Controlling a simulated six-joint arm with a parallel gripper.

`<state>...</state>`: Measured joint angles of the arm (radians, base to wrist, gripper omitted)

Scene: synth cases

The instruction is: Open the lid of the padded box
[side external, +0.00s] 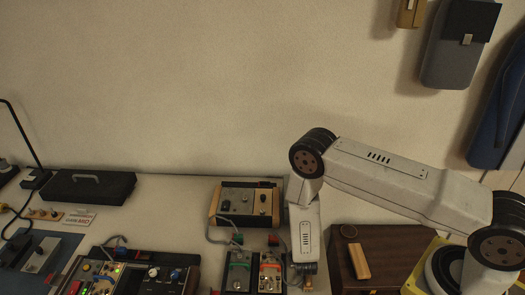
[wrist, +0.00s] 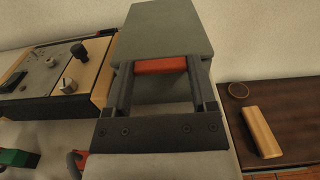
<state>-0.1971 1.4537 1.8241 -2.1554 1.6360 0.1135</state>
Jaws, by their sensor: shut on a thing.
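In the wrist view, my gripper (wrist: 160,72) has its two dark fingers on either side of a red strip (wrist: 160,65) and is shut on it. The strip lies along the near edge of a smooth grey slab (wrist: 168,32), which looks like the lid of the padded box. A grey surface shows between the fingers below the strip, partly hidden by them. I cannot tell how far the lid is raised. In the side external view, my forearm points down at the lower middle, and the fingers and box are hidden or cut off.
A wood-sided control unit (side external: 245,203) stands just left of my arm. A brown board (side external: 385,255) with a wooden block (side external: 359,261) lies right. Small switch boxes (side external: 238,270) crowd the front. A black case (side external: 88,187) sits at far left. The wall closes the back.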

